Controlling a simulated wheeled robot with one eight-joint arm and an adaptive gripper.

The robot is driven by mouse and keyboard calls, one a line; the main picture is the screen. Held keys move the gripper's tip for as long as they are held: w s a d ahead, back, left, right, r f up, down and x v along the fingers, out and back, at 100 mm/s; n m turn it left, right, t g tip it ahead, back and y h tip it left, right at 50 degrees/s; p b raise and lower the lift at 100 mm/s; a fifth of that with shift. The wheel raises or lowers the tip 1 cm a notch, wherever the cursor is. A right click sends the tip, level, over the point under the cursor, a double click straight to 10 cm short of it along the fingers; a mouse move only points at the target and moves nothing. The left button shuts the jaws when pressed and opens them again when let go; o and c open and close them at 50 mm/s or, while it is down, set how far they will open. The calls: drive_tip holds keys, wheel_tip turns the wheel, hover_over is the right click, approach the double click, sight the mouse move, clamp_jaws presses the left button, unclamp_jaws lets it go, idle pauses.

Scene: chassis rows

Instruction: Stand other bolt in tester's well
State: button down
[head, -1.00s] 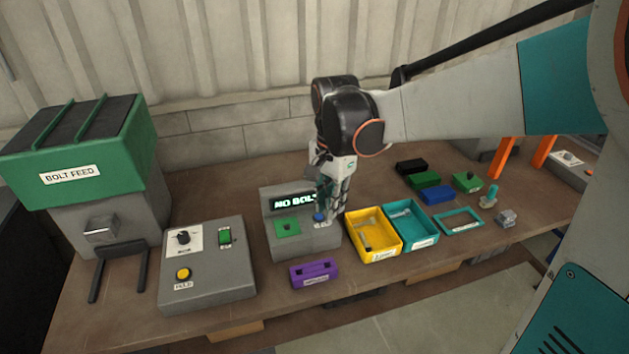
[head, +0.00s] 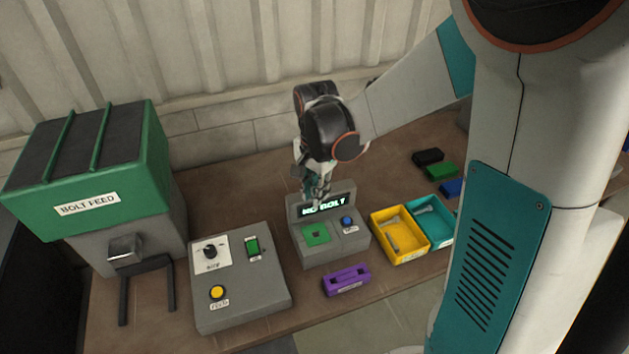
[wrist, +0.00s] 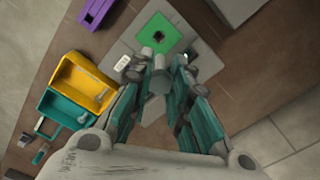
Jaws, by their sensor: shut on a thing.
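The tester (head: 333,250) is a grey box with a display, a blue button (head: 347,222) and a green plate (head: 317,234) with a dark square well. Its display reads "NO BOLT", partly covered by my gripper. My gripper (head: 318,198) hangs above the tester, in front of the display. In the wrist view my gripper (wrist: 162,62) is shut on a grey bolt (wrist: 158,80), mostly hidden between the fingers. The green plate (wrist: 143,30) and its well lie just beyond the fingertips. The bolt looks apart from the well; its exact height is unclear.
A yellow tray (head: 378,216) and a teal tray (head: 446,243), each with a bolt in it, stand right of the tester. A purple block (head: 346,280) lies in front. A grey control box (head: 241,300) and the bolt feed (head: 88,195) stand left.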

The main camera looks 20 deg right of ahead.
drive_tip(key=shift+s+f+b, duration=0.1)
drive_tip(key=shift+f+b, duration=0.25)
drive_tip(key=shift+f, duration=0.1)
wheel_tip(320, 180, down, 10)
drive_tip(key=b, duration=0.7)
drive_tip(key=shift+r, duration=0.25)
drive_tip(key=shift+f+b, duration=0.1)
drive_tip(key=shift+b, duration=0.4)
idle(0.3)
drive_tip(key=shift+f+b, duration=0.3)
drive_tip(key=shift+f, duration=0.1)
drive_tip(key=shift+f+b, duration=1.4)
drive_tip(key=shift+f, duration=0.25)
drive_tip(key=c, duration=1.4)
unclamp_jaws()
drive_tip(key=shift+r, duration=0.1)
wheel_tip(320, 180, up, 12)
drive_tip(key=shift+f, duration=0.1)
